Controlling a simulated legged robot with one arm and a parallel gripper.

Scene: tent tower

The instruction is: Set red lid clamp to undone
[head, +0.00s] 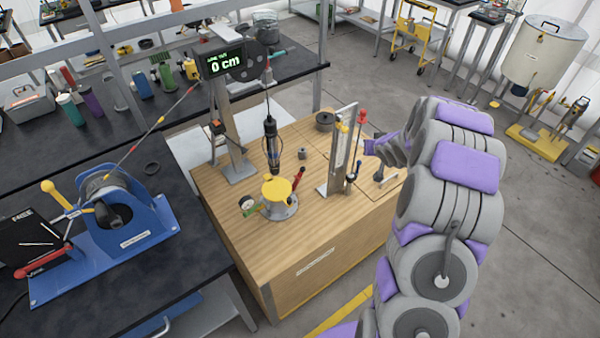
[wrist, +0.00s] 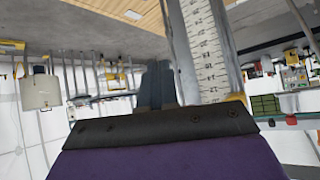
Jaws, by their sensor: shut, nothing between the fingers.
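A small grey vessel with a yellow lid (head: 277,188) stands on the wooden bench in the head view. A red lid clamp (head: 298,178) is at the lid's right side; at this size I cannot tell whether it is done up or undone. My gripper (head: 371,147) is right of the vessel, well apart from it, close to an upright measuring stand. In the wrist view my gripper's dark fingers (wrist: 157,85) are together and hold nothing. The vessel and clamp do not show in the wrist view.
The measuring stand (head: 341,150), with a red-topped lever (head: 361,117), rises between my gripper and the vessel; its scale (wrist: 203,45) shows close up in the wrist view. A black probe (head: 270,140) hangs behind the lid. A blue winch (head: 110,215) stands left. The bench's front is clear.

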